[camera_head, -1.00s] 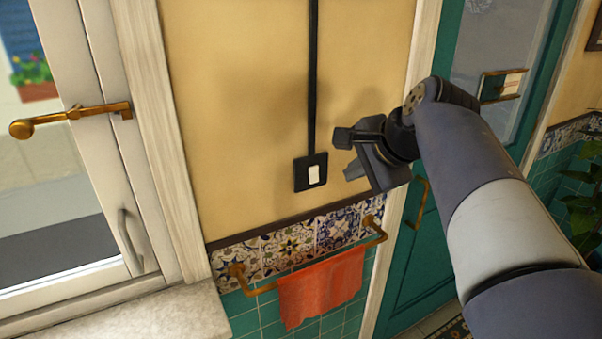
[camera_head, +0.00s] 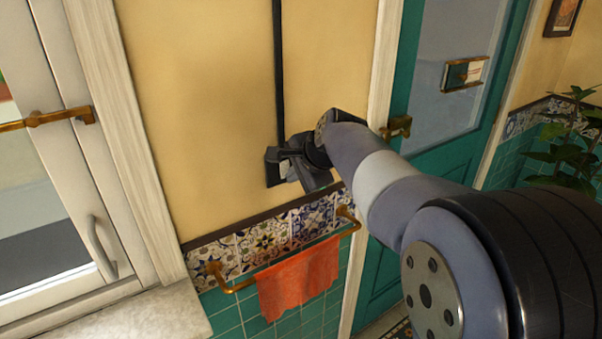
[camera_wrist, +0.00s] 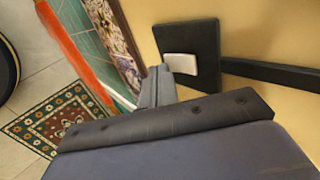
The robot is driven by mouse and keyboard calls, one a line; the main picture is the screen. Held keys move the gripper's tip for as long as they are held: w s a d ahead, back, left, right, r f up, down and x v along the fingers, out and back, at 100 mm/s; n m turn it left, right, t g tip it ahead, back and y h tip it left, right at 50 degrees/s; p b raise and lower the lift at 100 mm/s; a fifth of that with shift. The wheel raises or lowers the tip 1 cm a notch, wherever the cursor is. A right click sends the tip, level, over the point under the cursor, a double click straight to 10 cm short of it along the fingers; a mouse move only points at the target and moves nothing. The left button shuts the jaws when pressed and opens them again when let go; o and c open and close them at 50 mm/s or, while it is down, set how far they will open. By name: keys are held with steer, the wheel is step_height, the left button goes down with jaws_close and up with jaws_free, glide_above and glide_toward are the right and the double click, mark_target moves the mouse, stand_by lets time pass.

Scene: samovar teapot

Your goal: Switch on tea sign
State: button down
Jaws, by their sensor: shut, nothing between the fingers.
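The wall switch has a black plate (camera_head: 272,170) and a white rocker, with a black cable strip running up the wall from it. In the head view my gripper (camera_head: 284,168) is in front of the switch and hides most of it. In the wrist view the switch plate (camera_wrist: 205,55) and white rocker (camera_wrist: 181,63) are clear. There, my gripper's fingertips (camera_wrist: 158,72) are shut, empty and very close to the rocker's edge. I cannot tell whether they touch it. No tea sign is recognisable in view.
Below the switch are patterned tiles (camera_head: 262,243) and a brass rail (camera_head: 238,288) with an orange towel (camera_head: 300,275). A white-framed window (camera_head: 75,150) is at the left. A teal door (camera_head: 440,150) is at the right, with a plant (camera_head: 565,150) beyond.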

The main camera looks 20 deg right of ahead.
steer(key=shift+w+a, duration=0.1)
steer(key=shift+w, duration=0.2)
steer(key=shift+w+a+f, duration=0.1)
steer(key=shift+w+f, duration=0.05)
steer(key=shift+w, duration=0.05)
stand_by(0.4)
steer(key=shift+r+p, duration=0.9)
steer(key=shift+s, duration=0.1)
